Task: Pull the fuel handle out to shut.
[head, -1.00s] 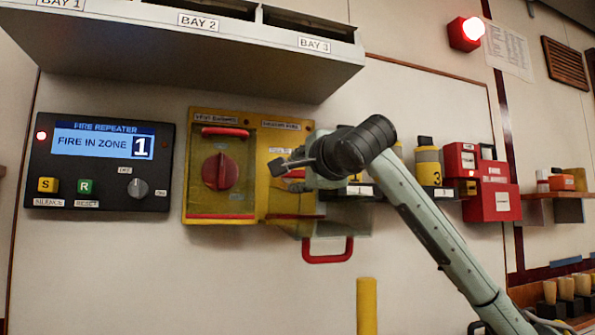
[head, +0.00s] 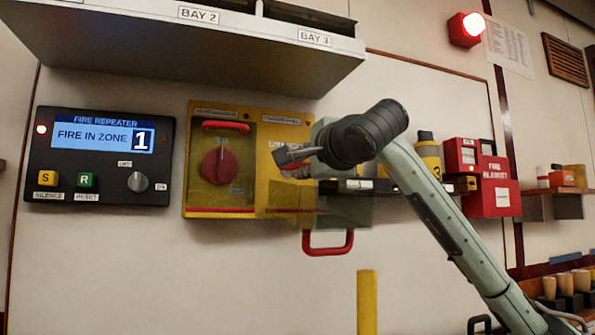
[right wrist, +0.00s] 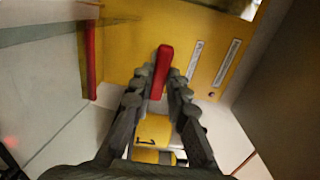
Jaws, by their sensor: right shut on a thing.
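The red fuel handle (right wrist: 162,72) stands out from the yellow panel in the right wrist view, between the fingers of my right gripper (right wrist: 158,92). The gripper is shut on it. In the head view, the gripper (head: 282,157) is at the right half of the yellow panel (head: 262,185), and only a bit of red shows beside it. A see-through cover (head: 345,212) with a red grip (head: 328,244) sticks out low on that half. My left gripper is not in view.
On the panel's left half, a clear cover with a red grip (head: 225,126) lies over a red rotary knob (head: 219,167). The fire repeater (head: 60,165) is left of it. A shelf (head: 180,60) hangs above. A red fire blanket box (head: 494,190) is at right.

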